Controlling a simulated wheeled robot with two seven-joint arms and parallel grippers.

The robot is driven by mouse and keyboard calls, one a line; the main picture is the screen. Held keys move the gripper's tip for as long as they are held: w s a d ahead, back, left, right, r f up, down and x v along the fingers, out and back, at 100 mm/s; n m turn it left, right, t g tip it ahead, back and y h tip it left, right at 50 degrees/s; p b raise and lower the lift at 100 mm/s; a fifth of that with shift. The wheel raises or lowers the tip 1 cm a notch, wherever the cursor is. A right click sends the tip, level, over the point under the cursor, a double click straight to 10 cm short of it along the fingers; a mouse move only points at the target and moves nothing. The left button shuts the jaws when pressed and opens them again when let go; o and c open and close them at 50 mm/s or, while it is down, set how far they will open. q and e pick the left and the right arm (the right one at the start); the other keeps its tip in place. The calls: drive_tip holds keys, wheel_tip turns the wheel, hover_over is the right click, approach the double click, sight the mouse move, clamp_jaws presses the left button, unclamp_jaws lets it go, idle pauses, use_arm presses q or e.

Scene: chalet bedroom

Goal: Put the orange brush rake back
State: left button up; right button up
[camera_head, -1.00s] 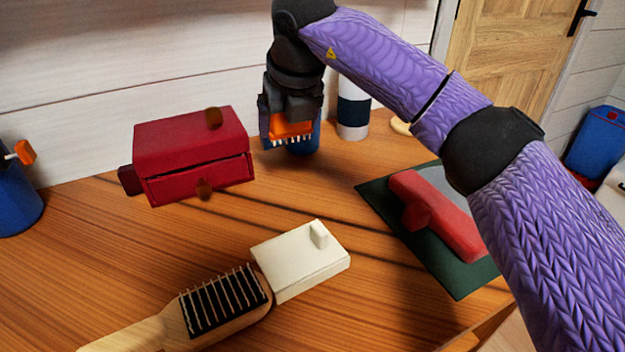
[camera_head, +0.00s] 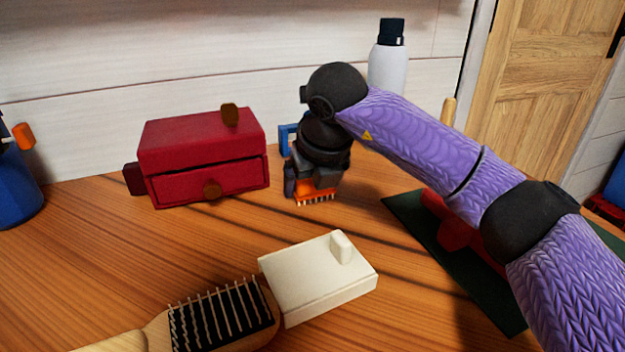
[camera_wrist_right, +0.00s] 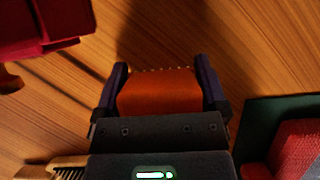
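My right gripper (camera_head: 314,185) is shut on the orange brush rake (camera_head: 317,191), its head pointing down with a row of pale teeth at the lower edge. In the right wrist view, the orange rake (camera_wrist_right: 160,92) fills the space between the two fingers (camera_wrist_right: 162,95). The gripper is low over the wooden table, right of the red box; I cannot tell if the teeth touch the table. A blue holder (camera_head: 286,136) shows only partly behind the gripper. A blue cup (camera_head: 15,190) with an orange-tipped item (camera_head: 23,136) stands at the far left. My left gripper is out of view.
A red box (camera_head: 205,150) with a drawer stands at the back. A white box (camera_head: 315,280) and a bristled wooden brush (camera_head: 222,318) lie in front. A green mat (camera_head: 405,205) with a red tool (camera_head: 445,220) lies right. A white bottle (camera_head: 388,65) stands behind my arm.

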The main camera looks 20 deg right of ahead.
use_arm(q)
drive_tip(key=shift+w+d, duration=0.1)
use_arm(e)
drive_tip(key=shift+r, duration=0.1)
use_arm(q)
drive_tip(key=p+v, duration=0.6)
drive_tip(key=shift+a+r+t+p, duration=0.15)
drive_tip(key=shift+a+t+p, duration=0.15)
drive_tip(key=shift+p, duration=0.1)
use_arm(e)
drive_tip(key=v, duration=1.2)
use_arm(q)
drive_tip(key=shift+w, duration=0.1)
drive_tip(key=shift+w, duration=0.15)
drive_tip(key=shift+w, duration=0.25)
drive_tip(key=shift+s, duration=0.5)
